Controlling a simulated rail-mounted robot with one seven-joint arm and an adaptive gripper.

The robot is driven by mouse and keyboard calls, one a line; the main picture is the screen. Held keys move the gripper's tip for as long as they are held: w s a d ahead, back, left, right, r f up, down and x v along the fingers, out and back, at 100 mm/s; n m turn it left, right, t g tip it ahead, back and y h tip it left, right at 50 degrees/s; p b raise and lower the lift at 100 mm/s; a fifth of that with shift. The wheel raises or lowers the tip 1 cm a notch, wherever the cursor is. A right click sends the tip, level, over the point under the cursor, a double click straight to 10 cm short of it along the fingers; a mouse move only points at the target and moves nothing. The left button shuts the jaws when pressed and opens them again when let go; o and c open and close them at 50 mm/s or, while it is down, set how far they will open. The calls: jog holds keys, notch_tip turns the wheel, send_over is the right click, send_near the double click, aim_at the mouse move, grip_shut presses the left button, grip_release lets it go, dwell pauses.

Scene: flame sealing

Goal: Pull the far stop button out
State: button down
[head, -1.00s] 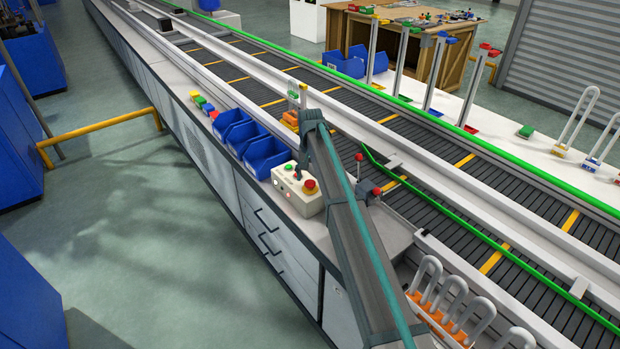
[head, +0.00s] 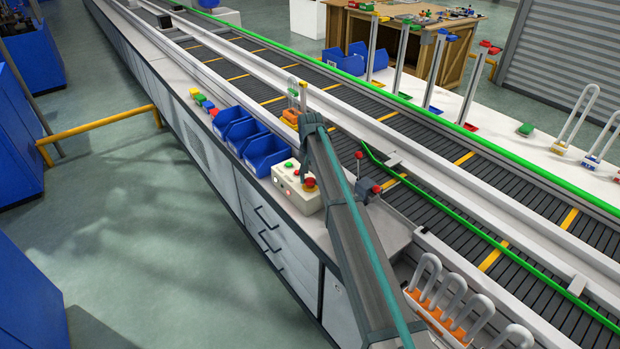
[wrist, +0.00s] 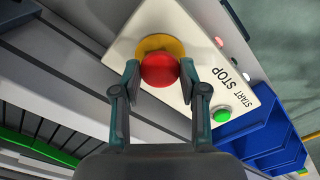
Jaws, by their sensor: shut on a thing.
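The control box (head: 308,203) is pale, with a green start button (head: 289,165) and a red stop button (head: 309,182) on its top. In the wrist view the red stop button (wrist: 160,69) is a round knob on a yellow collar (wrist: 161,45), beside the printed words START and STOP. My gripper (wrist: 158,72) is shut on the red knob, one finger on each side. The green start button (wrist: 222,115) is clear of the fingers. In the head view my arm hides most of the gripper.
Blue bins (head: 264,154) stand beside the box on the bench. A small device with red knobs (head: 375,189) stands to the right of my arm. The conveyor (head: 440,215) runs behind. White looped parts in an orange holder (head: 432,312) stand at the front.

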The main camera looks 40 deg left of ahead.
aim_at(310, 179)
jog(key=shift+a+r, duration=0.1)
jog(key=shift+r, duration=0.6)
jog(key=c, duration=0.8)
grip_release()
jog(key=shift+o, duration=0.8)
jog(key=shift+r, duration=0.15)
notch_tip(310, 179, up, 12)
